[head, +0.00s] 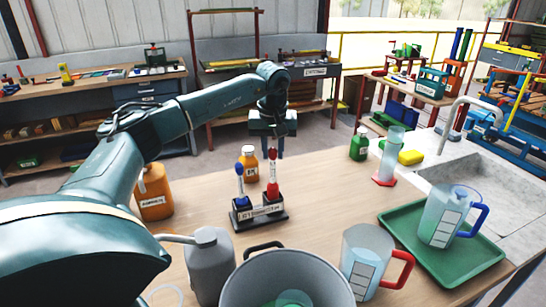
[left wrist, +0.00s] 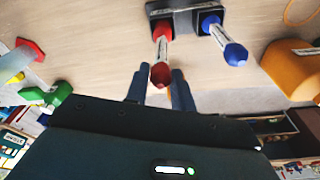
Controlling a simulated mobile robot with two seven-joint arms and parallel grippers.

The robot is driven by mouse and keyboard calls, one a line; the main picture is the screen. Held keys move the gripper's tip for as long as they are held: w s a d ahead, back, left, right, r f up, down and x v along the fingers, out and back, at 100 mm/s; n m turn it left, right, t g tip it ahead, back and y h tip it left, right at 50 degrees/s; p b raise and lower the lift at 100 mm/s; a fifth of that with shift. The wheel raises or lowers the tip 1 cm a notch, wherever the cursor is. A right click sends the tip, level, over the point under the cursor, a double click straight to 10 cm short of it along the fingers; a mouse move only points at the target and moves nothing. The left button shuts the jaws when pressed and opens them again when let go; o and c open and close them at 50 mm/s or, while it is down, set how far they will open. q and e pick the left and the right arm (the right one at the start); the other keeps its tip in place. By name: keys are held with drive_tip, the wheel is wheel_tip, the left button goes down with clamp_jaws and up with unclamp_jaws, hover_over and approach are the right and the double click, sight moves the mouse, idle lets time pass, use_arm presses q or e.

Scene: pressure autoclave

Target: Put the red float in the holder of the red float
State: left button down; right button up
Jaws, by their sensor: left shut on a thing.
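The red float (head: 272,163) stands upright at the red socket (head: 271,200) of the dark double holder (head: 262,221) on the table. Its lower end meets the red socket; I cannot tell how deep it sits. My left gripper (head: 273,150) comes down from above and is shut on the top of the red float. In the left wrist view the red float's tip (left wrist: 160,74) lies between the fingers (left wrist: 159,70), and its stem runs to the red socket (left wrist: 162,29). The blue float (head: 239,174) leans slightly in the blue socket beside it. My right gripper is not in view.
An orange bottle (head: 248,166) stands just behind the holder. A grey jug (head: 210,262) and a large metal pot (head: 285,283) are in front. A clear jug with a red handle (head: 366,258) and a green tray (head: 463,259) are at right. The table right of the holder is clear.

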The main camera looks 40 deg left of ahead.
use_arm(q)
drive_tip(key=shift+f, duration=1.1)
drive_tip(key=shift+f, duration=0.15)
drive_tip(key=c, duration=1.2)
unclamp_jaws()
drive_tip(key=r, duration=0.4)
drive_tip(key=s+r, duration=0.1)
drive_tip(key=r, duration=0.3)
drive_tip(key=d+r, duration=0.1)
drive_tip(key=r, duration=0.3)
drive_tip(key=shift+s+d+r+b, duration=0.1)
drive_tip(key=shift+s+r+b, duration=0.1)
drive_tip(key=shift+b, duration=0.15)
drive_tip(key=shift+f, duration=0.1)
